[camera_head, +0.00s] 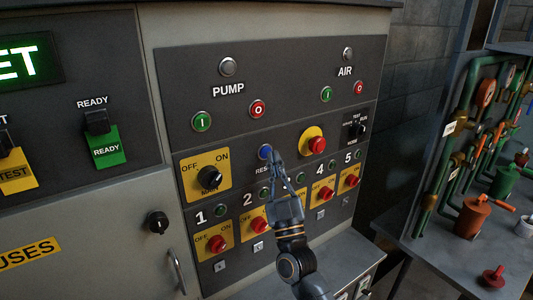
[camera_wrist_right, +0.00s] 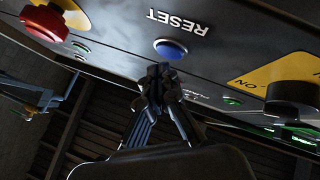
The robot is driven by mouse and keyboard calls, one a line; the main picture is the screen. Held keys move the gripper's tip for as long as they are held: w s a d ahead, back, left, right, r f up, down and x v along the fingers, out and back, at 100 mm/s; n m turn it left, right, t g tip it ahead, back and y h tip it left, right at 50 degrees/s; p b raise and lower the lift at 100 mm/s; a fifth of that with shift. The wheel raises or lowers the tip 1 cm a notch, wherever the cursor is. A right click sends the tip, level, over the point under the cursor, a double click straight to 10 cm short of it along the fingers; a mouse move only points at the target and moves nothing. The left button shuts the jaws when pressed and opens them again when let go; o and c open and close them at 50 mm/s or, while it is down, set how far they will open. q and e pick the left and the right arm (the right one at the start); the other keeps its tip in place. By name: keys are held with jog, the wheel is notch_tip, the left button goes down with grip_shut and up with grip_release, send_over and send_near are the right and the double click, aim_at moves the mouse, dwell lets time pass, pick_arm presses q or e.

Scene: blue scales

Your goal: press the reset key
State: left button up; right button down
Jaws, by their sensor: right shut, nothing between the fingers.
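The reset key is a round blue button (camera_head: 265,152) on the dark control panel, above the partly covered RESET label in the head view. It also shows in the right wrist view (camera_wrist_right: 171,49), where the full RESET label appears upside down beside it. My right gripper (camera_head: 275,157) is shut and empty, with its fingertips just beside the blue button in the head view. In the right wrist view the closed fingertips (camera_wrist_right: 158,75) are close to the button; I cannot tell whether they touch it. My left gripper is not in view.
A red emergency button (camera_head: 317,144) on a yellow base is right of the reset key. The MAIN rotary switch (camera_head: 209,178) is left of it. Several red knobs on yellow plates line the row below. A bench with green pipes (camera_head: 445,150) stands at the right.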

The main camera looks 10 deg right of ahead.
jog(key=shift+w+a, duration=0.15)
jog(key=shift+w, duration=0.15)
jog(key=shift+w+a, duration=0.1)
jog(key=shift+w, duration=0.25)
dwell(0.6)
jog(key=shift+s, duration=0.1)
jog(key=shift+s+d, duration=0.3)
jog(key=shift+s, duration=0.4)
jog(key=shift+p, duration=0.35)
jog(key=s, duration=0.1)
jog(key=s+d+p, duration=0.1)
jog(key=s, duration=0.1)
jog(key=s+p, duration=0.1)
jog(key=shift+s+d, duration=0.3)
jog(key=shift+d, duration=0.05)
